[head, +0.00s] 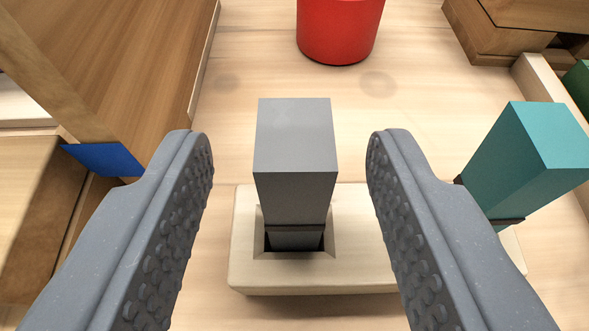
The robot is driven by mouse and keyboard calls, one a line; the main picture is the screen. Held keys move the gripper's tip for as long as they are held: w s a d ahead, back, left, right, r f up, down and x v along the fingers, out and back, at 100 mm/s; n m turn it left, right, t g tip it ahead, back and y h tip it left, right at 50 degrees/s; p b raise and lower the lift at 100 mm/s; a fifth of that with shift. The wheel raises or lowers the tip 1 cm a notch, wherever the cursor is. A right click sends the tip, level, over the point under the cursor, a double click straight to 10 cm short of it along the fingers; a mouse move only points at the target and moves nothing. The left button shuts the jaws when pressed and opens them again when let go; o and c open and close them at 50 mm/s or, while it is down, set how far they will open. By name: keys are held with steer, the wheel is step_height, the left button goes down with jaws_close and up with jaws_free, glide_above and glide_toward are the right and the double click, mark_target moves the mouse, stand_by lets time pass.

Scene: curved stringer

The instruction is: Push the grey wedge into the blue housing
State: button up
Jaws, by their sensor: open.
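The grey wedge (294,165) stands upright in a square socket of a cream block (360,215), in the middle of the head view. My gripper (289,150) is open, with one finger on each side of the wedge and a gap between each finger and the wedge. A blue piece (104,159) shows at the left, against the wooden structure; only a small part of it is in view, and I cannot tell whether it is the blue housing.
A teal block (528,155) stands at the right, beyond my right finger. A red round object (340,28) is at the top. Wooden structures (110,60) rise at the left and upper right (505,35).

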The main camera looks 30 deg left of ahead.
mark_target(294, 195)
steer(key=shift+x, duration=1.85)
steer(key=shift+f, duration=0.1)
jaws_close()
